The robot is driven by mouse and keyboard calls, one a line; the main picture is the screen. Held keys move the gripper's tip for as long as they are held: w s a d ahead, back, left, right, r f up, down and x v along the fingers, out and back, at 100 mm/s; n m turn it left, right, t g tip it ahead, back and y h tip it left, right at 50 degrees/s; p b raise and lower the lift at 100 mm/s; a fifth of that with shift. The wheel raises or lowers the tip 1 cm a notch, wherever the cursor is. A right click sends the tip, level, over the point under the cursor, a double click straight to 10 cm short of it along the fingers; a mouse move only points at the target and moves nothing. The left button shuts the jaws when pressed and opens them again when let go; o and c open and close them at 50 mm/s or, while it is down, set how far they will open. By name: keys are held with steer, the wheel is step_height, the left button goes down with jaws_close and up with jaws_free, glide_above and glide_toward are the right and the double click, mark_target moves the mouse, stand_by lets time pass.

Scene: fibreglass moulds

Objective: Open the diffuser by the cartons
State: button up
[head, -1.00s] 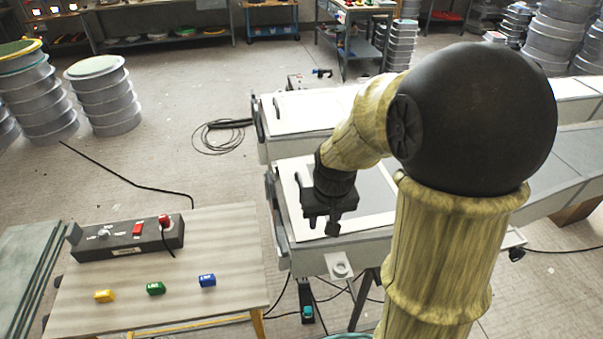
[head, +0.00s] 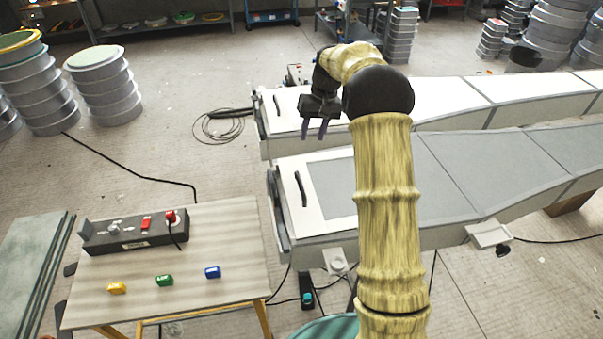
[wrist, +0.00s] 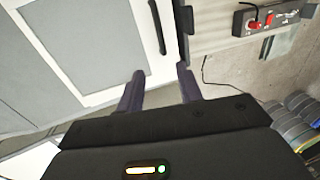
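Two long pale box-shaped units, seemingly the diffusers, lie side by side. The near unit (head: 330,226) has a white-framed grey panel (head: 331,187) with a black bar handle (head: 300,189) at its left end. The far unit (head: 450,92) has a similar dark handle (head: 277,105). My gripper (head: 314,129) is open and empty, above the far unit's left part, its fingers pointing down. In the wrist view my gripper's fingers (wrist: 160,82) are apart, and the near unit's handle (wrist: 157,27) lies beyond them, untouched. I cannot make out any cartons.
A table (head: 222,235) at left holds a control box (head: 135,231) with red switches and yellow, green and blue blocks. Stacked round moulds (head: 105,88) stand at back left. A coiled cable (head: 220,125) lies on the floor beside the far unit. Floor between is open.

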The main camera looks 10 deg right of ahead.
mark_target(300, 180)
steer(key=shift+f, duration=0.15)
steer(key=a+f+p, duration=0.1)
steer(key=f, duration=0.4)
steer(key=a+f+p, duration=0.1)
steer(key=f+p, duration=0.1)
steer(key=f, duration=0.4)
steer(key=a+f+p, duration=0.1)
steer(key=f+p, duration=0.1)
steer(key=f, duration=0.3)
steer(key=shift+a+f, duration=0.2)
steer(key=shift+f, duration=0.2)
jaws_close()
